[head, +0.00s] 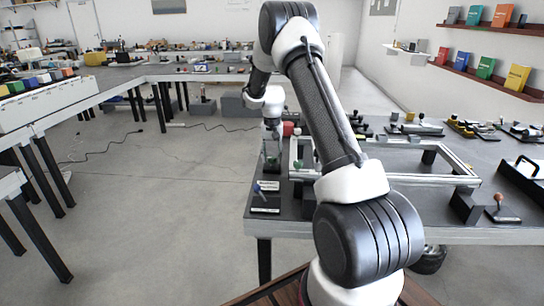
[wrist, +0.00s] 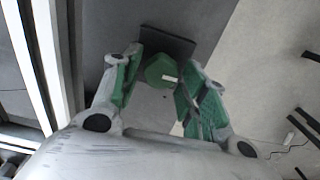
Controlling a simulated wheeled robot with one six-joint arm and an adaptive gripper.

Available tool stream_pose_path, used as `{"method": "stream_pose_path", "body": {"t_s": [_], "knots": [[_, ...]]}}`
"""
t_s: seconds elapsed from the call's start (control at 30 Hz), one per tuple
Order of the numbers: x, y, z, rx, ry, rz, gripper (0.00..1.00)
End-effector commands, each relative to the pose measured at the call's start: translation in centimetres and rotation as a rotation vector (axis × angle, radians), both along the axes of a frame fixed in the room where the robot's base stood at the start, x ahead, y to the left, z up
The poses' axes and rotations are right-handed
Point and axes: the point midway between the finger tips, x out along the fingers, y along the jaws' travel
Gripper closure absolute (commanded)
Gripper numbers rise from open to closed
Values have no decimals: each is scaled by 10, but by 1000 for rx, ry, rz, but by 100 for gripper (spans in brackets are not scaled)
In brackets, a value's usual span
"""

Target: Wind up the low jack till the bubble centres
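My gripper (wrist: 160,72) has its two green-padded fingers spread on either side of a green hexagonal knob (wrist: 160,69) with a white mark. The knob lies between and just beyond the fingertips; I cannot tell whether either finger touches it. In the head view my gripper (head: 271,158) points down over the left end of the table, beside the pale metal chassis frame (head: 425,180). Another green knob (head: 298,164) shows at the frame's left side. A blue-topped lever (head: 258,188) stands nearer. I cannot make out a bubble level or which jack is low.
The worktable (head: 350,229) carries the frame, with a dark block holding a red-knobbed lever (head: 499,199) at right. Small parts line its back. Open floor (head: 170,210) lies to the left, before another bench (head: 60,103). In the wrist view the frame's rail (wrist: 38,60) runs close on the left.

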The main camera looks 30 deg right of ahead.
Motion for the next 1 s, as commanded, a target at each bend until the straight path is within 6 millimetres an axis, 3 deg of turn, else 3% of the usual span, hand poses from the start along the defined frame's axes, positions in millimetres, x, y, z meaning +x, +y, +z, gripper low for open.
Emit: {"method": "stream_pose_path", "body": {"t_s": [0.43, 0.8, 1.0], "knots": [[0, 0, 8, -1, -1, 0, 46], [1, 0, 85, 0, -4, 0, 46], [0, 0, 113, 0, -1, 0, 46]]}}
